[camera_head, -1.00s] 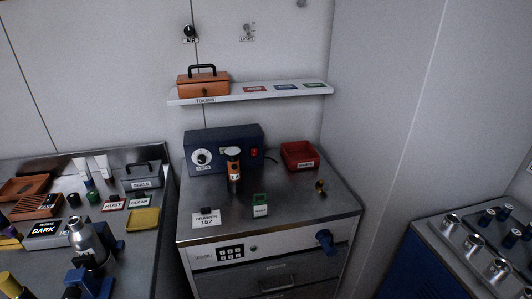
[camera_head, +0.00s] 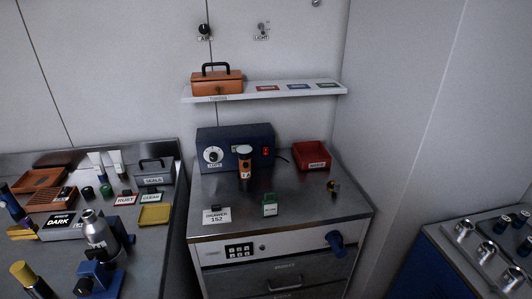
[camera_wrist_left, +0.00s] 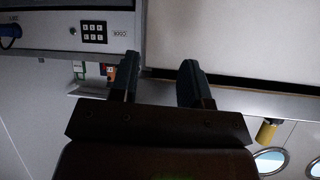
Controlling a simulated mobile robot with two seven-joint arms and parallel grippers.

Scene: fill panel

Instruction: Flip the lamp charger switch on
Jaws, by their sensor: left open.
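The lamp charger (camera_head: 226,143) is a dark blue box at the back of the metal-topped cabinet. It has a white dial on its left and a small red switch (camera_head: 266,152) on its right; I cannot tell the switch's position. An orange and black lamp (camera_head: 245,168) stands upright in front of the charger, left of the switch. My left gripper (camera_wrist_left: 160,82) shows only in the left wrist view, with its two dark fingers apart and nothing between them. It is away from the charger, which that view does not show. My right gripper is not in view.
A red bin (camera_head: 311,156) stands right of the charger. A green-labelled tag (camera_head: 270,205) and a drawer sign (camera_head: 216,216) are near the cabinet's front edge. A shelf (camera_head: 265,92) with an orange toolbox (camera_head: 217,82) hangs above. A cluttered bench (camera_head: 160,240) is at left.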

